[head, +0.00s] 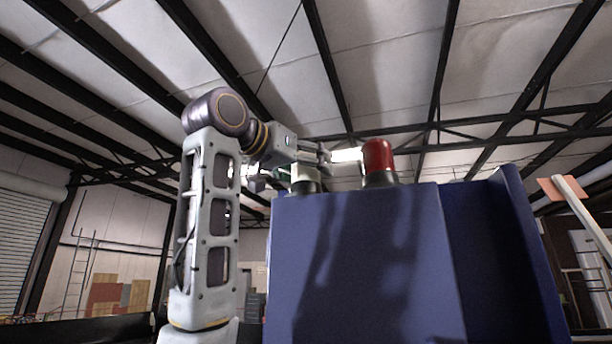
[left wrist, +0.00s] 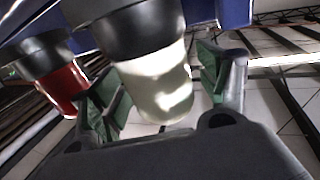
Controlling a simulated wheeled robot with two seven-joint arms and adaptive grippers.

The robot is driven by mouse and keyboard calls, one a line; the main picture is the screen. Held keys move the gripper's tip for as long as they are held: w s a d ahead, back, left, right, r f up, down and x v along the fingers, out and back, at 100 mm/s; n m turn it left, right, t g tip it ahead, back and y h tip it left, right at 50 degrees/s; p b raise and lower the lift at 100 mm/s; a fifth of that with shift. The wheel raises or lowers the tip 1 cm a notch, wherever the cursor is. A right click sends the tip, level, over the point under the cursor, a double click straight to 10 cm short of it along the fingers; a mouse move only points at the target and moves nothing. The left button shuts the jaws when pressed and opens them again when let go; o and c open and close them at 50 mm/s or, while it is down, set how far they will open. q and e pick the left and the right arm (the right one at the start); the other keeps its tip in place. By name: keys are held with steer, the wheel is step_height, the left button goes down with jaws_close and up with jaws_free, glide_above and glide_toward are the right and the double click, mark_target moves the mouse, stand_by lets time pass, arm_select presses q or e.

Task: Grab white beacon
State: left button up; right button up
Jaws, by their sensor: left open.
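The white beacon (head: 304,173) stands on a dark base on top of the blue detector housing (head: 365,255), partly hidden behind my gripper in the head view. In the left wrist view, which looks upside down, the white beacon (left wrist: 156,84) lies between the two green-padded fingers of my left gripper (left wrist: 155,92). The fingers are open, with a gap visible on the right side; contact on the left side is unclear. My left gripper (head: 303,160) is level with the beacon tops in the head view. My right gripper is not in view.
A red beacon (head: 378,157) stands just right of the white one on the same housing. It also shows in the left wrist view (left wrist: 62,88), close outside the left finger. Open space lies above the beacons. A raised blue side panel (head: 525,250) stands at right.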

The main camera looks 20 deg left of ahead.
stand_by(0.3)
arm_select(q)
steer(key=c, duration=1.3)
steer(key=shift+o, duration=0.2)
steer(key=shift+r, duration=0.2)
steer(key=shift+s+r, duration=0.1)
steer(key=shift+r, duration=4.65)
